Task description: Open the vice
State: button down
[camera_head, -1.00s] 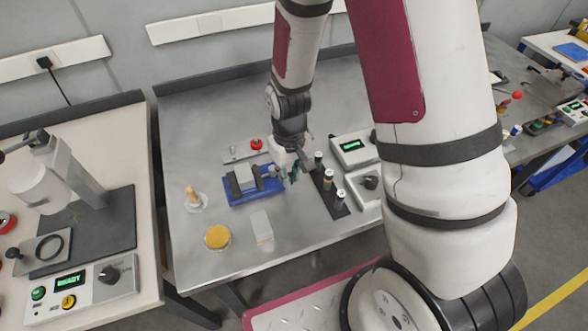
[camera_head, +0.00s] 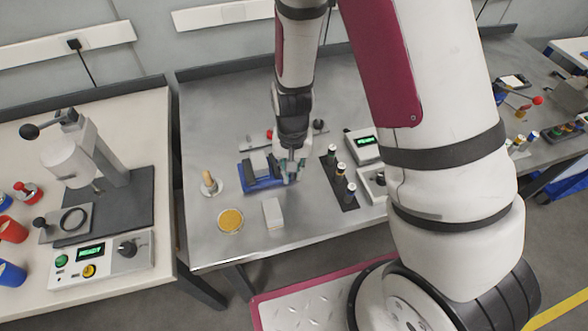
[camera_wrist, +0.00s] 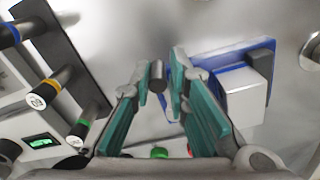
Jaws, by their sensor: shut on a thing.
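The vice has a blue base (camera_head: 262,184) and grey jaws, and stands near the middle of the steel bench. A pale grey block (camera_head: 259,162) sits at its jaws. My gripper (camera_head: 290,178) is down at the right end of the vice. In the wrist view, the vice's blue base (camera_wrist: 213,49) and the pale block (camera_wrist: 244,98) lie right of the fingers. My gripper (camera_wrist: 160,82) has its teal fingers on either side of a short dark cylinder, the vice handle (camera_wrist: 157,74). It is shut on that handle. The fingers hide part of the handle and screw.
A black rack (camera_head: 340,185) with several bottle-like pieces stands close to the right of my gripper. Control boxes (camera_head: 365,146) lie beyond it. A wooden peg (camera_head: 209,181), yellow dish (camera_head: 231,220) and pale block (camera_head: 272,213) lie left and in front.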

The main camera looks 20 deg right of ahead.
jog(key=shift+w+d, duration=0.1)
jog(key=shift+w, duration=0.05)
jog(key=c, duration=1.6)
grip_release()
jog(key=shift+r, duration=0.1)
notch_tip(320, 180, up, 12)
jog(key=s+d+r+n+t, duration=0.2)
jog(key=s+d+r, duration=0.1)
jog(key=s+r, duration=0.5)
jog(key=s+d+r+n+t, duration=0.1)
jog(key=s+d+r+t, duration=0.2)
jog(key=s+r, duration=0.5)
notch_tip(320, 180, up, 6)
jog(key=shift+r+n, duration=0.2)
jog(key=shift+n, duration=0.2)
